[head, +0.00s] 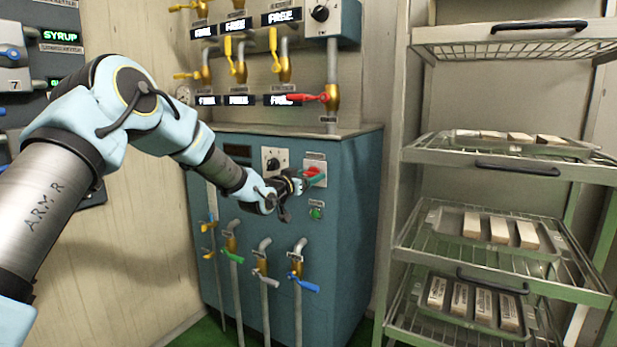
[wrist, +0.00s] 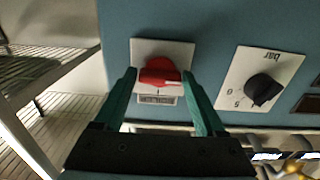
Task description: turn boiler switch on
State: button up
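The red rotary switch (head: 314,171) sits on a white plate at the upper right of the blue boiler cabinet (head: 345,230). In the wrist view, the red switch (wrist: 160,72) is near the middle, with a light pointer mark toward its lower right. My gripper (head: 306,181) is at the switch. In the wrist view, my gripper's green fingers (wrist: 159,78) are spread, one on each side of the switch. Any contact between fingers and switch is too close to tell. The gripper partly hides the switch in the head view.
A black dial (wrist: 263,89) marked "bar" is beside the switch. A small green lamp or button (head: 316,213) is below it. Pipes with coloured valve handles (head: 304,285) stand along the cabinet front. A red-handled valve (head: 310,97) is above. A tray rack (head: 500,170) stands right.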

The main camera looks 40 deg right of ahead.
jog(key=c, duration=1)
jog(key=shift+o, duration=0.2)
jog(key=shift+f+m+b, duration=0.1)
jog(key=shift+m+b, duration=0.3)
jog(key=shift+b, duration=0.2)
jog(key=shift+s+m+b, duration=0.1)
jog(key=shift+m+b, duration=8.5)
jog(key=shift+b, duration=0.05)
